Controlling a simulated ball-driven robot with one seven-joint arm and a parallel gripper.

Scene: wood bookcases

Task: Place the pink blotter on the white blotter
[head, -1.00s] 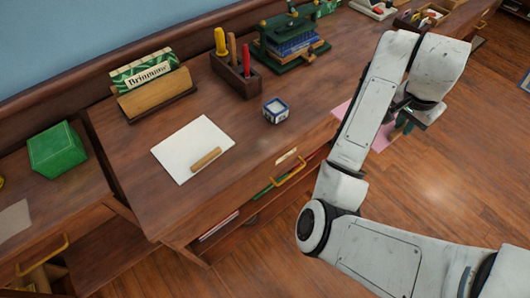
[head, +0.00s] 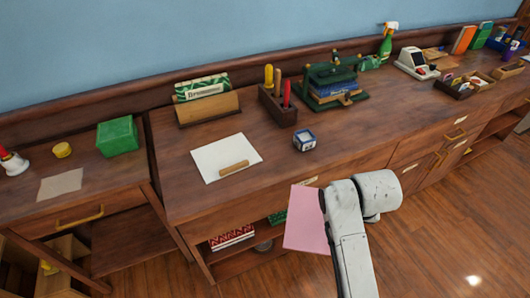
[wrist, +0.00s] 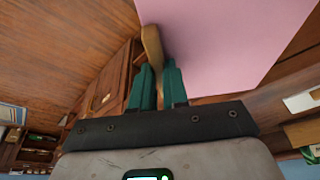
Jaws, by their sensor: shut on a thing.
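The white blotter (head: 215,152), a white sheet with a wooden handle (head: 234,167), lies on the desk top left of centre in the head view. My gripper (wrist: 159,72) is shut on that handle. The fingers are hidden behind my arm in the head view.
A small blue and white cube (head: 305,140) stands right of the white blotter. Behind are a letter holder (head: 207,108), a tool caddy (head: 277,105) and a green press (head: 334,88). A green box (head: 118,136) is on the lower desk at left. Bare wood lies right of the cube.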

